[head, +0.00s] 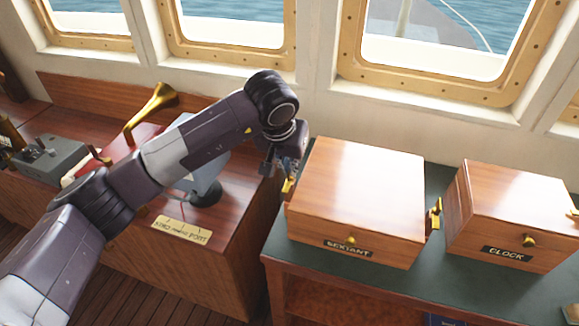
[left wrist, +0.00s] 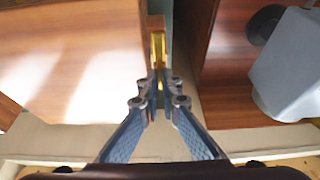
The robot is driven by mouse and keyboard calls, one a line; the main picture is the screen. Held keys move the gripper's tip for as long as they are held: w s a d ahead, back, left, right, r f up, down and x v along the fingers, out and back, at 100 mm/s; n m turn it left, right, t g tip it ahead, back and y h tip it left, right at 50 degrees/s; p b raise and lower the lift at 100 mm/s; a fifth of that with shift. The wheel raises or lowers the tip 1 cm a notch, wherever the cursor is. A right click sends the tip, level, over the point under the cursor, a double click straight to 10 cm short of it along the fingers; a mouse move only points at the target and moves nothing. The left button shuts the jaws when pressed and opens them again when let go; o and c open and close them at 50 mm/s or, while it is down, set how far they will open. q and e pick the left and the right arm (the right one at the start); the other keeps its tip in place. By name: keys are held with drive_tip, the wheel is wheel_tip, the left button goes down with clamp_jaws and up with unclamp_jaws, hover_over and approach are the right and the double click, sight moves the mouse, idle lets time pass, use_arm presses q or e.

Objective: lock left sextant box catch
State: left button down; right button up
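The sextant box (head: 362,190) is a closed wooden case with a dark SEXTANT label and a small brass knob on its front. Its left brass catch (head: 289,185) shows beside the left wall, partly hidden by my left gripper (head: 283,168). In the left wrist view, the catch (left wrist: 158,47) runs as a narrow brass strip between the fingertips of my left gripper (left wrist: 159,90). The fingers are close together on either side of the brass. The box's right catch (head: 436,214) stands at its right wall. My right gripper is not in view.
A closed clock box (head: 520,215) stands to the right on the same green-topped cabinet (head: 345,262). A wooden chart desk (head: 222,235) with a grey lamp-like object (head: 207,178) and a brass horn (head: 153,107) lies left, across a narrow gap. Windows are behind.

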use_arm(q)
drive_tip(key=n+y+b, duration=0.1)
drive_tip(key=n+b, duration=0.3)
drive_tip(key=b, duration=0.1)
drive_tip(key=shift+d+f+n+y, duration=0.15)
drive_tip(key=shift+n+y, duration=0.15)
drive_tip(key=shift+y, duration=0.1)
drive_tip(key=n+y+b, duration=0.1)
drive_tip(key=n+b, duration=0.1)
drive_tip(key=shift+n, duration=0.4)
drive_tip(key=n, duration=0.1)
drive_tip(key=n+y, duration=0.1)
drive_tip(key=shift+w+d+r+n+b, duration=0.1)
drive_tip(key=shift+r+n+b, duration=0.1)
drive_tip(key=shift+n+b, duration=0.2)
drive_tip(key=shift+d+r+n+g, duration=0.1)
drive_tip(key=shift+n+g, duration=0.3)
drive_tip(key=shift+n, duration=0.5)
drive_tip(key=shift+n+g+y+p, duration=0.3)
drive_tip(key=shift+n+y+p, duration=0.15)
drive_tip(key=shift+n, duration=0.35)
drive_tip(key=shift+w+n+g+y+p, duration=0.1)
drive_tip(key=shift+n+g+y+p, duration=0.3)
drive_tip(key=shift+n, duration=0.6)
drive_tip(key=shift+w+n+g+y+p, duration=0.1)
drive_tip(key=shift+n+g+p, duration=0.2)
drive_tip(key=shift+n+p, duration=0.5)
drive_tip(key=shift+n, duration=0.4)
